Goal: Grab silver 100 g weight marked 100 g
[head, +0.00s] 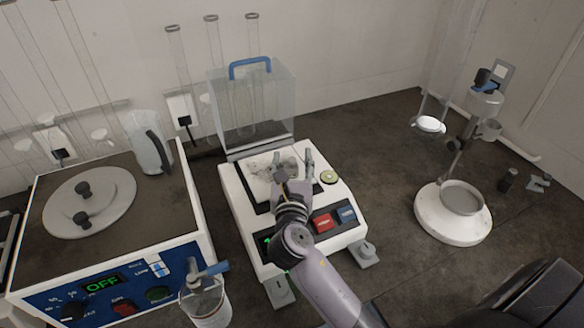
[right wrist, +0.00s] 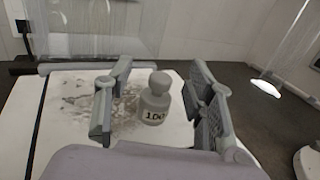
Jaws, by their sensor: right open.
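A grey metal weight (right wrist: 155,98) with a round knob stands upright on the white, grey-smudged pan of the balance (head: 232,190). In the head view the weight is hidden or too small to tell from my gripper. My left gripper is not in view.
A clear cover with a blue handle (head: 250,66) stands raised behind the pan. A white round-based stand (head: 453,228) is at right. The bench between balance and stand is mostly clear.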

